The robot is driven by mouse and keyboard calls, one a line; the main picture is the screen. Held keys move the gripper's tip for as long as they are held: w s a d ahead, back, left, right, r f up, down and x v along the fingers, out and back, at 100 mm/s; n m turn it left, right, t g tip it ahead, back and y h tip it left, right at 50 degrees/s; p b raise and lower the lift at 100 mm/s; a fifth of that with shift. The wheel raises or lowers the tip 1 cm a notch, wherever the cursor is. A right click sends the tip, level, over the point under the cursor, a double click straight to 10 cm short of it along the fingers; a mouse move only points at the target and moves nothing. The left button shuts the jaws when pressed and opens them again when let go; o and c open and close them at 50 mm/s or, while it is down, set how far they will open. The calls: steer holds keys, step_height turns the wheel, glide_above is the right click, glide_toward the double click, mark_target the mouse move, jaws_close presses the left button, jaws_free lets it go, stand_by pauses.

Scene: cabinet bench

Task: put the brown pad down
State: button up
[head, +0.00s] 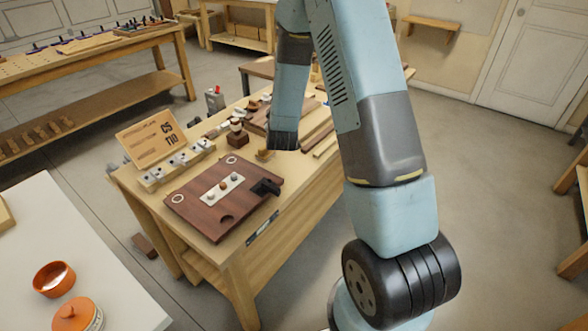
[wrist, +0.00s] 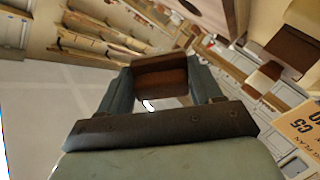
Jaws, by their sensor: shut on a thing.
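In the wrist view, my gripper (wrist: 160,88) is shut on the brown pad (wrist: 161,76), a dark reddish-brown block held between the two fingers. In the head view, my gripper (head: 284,141) points down over the middle of the wooden bench (head: 232,262). A small tan-brown piece (head: 265,154) shows beside its tip there; I cannot tell whether it is the pad. The arm and gripper hide part of the bench, and I cannot tell the pad's height above it.
A dark brown board (head: 205,212) with a pale plate and black clamp covers the bench's near end. Behind it stand a card sign (head: 152,138) and a rack with knobs (head: 176,165). Loose wood pieces (head: 318,137) lie beyond my gripper. A white table (head: 95,265) holds orange pots.

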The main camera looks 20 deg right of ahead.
steer(key=s+d+r+g+y, duration=0.1)
steer(key=s+g, duration=0.6)
steer(key=s, duration=0.6)
steer(key=s+d+g+y, duration=0.1)
steer(key=s+g+y, duration=0.1)
steer(key=s+g, duration=0.6)
steer(key=s, duration=0.5)
steer(key=shift+s+d+r+n, duration=0.25)
steer(key=shift+s+r+n, duration=0.05)
steer(key=shift+s+r, duration=0.05)
